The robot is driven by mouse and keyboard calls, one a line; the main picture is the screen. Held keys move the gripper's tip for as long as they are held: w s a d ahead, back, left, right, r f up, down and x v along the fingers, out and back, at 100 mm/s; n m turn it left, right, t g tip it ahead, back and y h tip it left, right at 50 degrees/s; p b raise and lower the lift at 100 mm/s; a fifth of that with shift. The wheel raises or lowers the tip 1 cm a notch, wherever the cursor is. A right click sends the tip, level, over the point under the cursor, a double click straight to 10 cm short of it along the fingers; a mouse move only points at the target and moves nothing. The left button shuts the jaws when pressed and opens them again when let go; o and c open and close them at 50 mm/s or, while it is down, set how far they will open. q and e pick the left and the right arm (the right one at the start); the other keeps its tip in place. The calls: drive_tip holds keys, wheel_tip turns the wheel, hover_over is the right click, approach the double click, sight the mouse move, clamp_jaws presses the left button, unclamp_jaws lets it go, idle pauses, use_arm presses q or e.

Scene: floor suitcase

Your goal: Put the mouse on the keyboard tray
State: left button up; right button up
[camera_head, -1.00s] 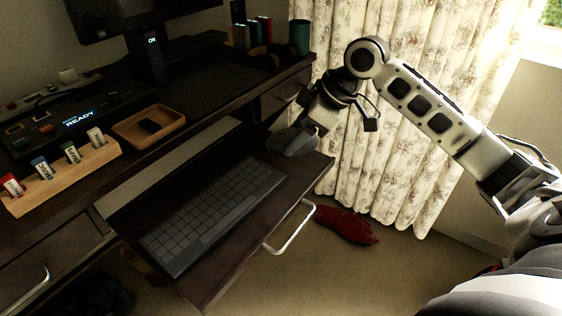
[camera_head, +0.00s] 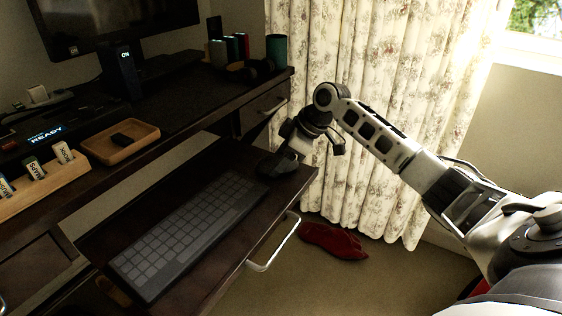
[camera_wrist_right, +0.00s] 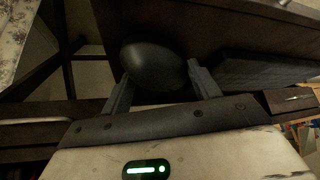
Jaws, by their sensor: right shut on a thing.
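The mouse (camera_wrist_right: 152,64) is a dark rounded shape in the right wrist view. My right gripper (camera_head: 270,166) is shut on it, with one finger on each side; it also shows in the wrist view (camera_wrist_right: 158,84). The keyboard tray (camera_head: 284,190) is a dark pulled-out board under the desk. The gripper is at the tray's far right end, just beyond the keyboard (camera_head: 190,238). I cannot tell whether the mouse touches the tray, as the gripper mostly hides it in the head view. My left gripper is not in view.
The desk top (camera_head: 190,100) overhangs the tray's back. A wooden dish (camera_head: 103,155) with a small dark item stands on it, near a monitor (camera_head: 105,22). A metal handle (camera_head: 275,250) sticks out from the tray's front. A red cloth (camera_head: 333,241) lies on the floor by the curtain (camera_head: 365,190).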

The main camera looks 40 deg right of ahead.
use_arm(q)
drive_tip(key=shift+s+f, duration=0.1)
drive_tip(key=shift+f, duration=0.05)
use_arm(e)
drive_tip(key=o, duration=1)
drive_tip(key=shift+s+d+r, duration=0.1)
drive_tip(key=shift+r, duration=0.2)
use_arm(q)
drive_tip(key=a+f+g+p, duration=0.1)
drive_tip(key=p, duration=0.1)
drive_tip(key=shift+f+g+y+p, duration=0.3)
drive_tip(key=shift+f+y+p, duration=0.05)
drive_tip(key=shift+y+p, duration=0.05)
use_arm(e)
drive_tip(key=v, duration=1.1)
drive_tip(key=shift+r, duration=0.2)
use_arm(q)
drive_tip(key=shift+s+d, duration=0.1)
use_arm(e)
drive_tip(key=shift+s+d, duration=0.1)
